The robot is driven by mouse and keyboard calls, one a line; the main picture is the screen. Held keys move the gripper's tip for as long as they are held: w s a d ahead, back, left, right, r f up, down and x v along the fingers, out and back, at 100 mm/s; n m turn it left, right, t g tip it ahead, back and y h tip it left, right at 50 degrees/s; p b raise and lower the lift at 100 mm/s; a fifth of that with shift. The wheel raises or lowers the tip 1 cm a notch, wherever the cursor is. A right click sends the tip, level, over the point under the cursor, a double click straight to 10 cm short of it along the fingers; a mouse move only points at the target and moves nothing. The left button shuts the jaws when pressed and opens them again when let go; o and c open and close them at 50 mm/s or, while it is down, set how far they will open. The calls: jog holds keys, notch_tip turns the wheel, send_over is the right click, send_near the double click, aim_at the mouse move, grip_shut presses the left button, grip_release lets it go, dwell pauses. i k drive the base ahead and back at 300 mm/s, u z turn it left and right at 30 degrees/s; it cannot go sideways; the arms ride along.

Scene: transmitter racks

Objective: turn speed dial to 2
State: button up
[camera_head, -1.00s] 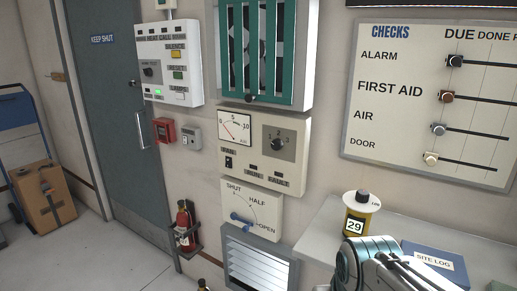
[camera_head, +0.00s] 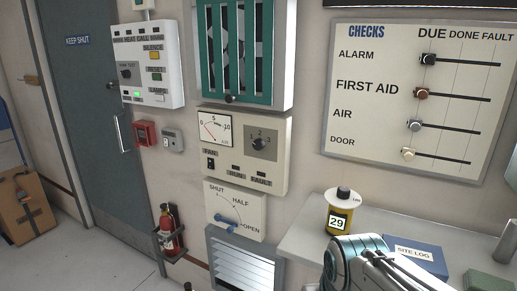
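The speed dial (camera_head: 259,143) is a dark round knob on a grey square plate, with small numbers around its top. It sits on the right of the cream fan panel (camera_head: 218,178) on the wall. Its pointer is too small to read surely. The gauge (camera_head: 214,128), marked 0, 5 and 10, is left of the dial, with its needle near the low end. A dark fan switch (camera_head: 211,163) is below the gauge. Part of my white and teal arm shows at the bottom right, well below the panel and apart from it. My gripper's fingers are not visible.
Below the panel is a SHUT/HALF/OPEN plate with a blue lever (camera_head: 225,221). A green-barred unit (camera_head: 235,98) is above. A shelf (camera_head: 300,241) at right bears a yellow tin (camera_head: 338,222) and a blue site log (camera_head: 415,258). A fire extinguisher (camera_head: 168,232) hangs at left.

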aim_at(258, 144)
jog(key=z, duration=0.5)
jog(key=k, duration=1.2)
jog(key=z, duration=0.05)
jog(key=i, duration=0.3)
jog(key=u, duration=0.7)
jog(key=i, duration=1.4)
jog(key=z, duration=0.5)
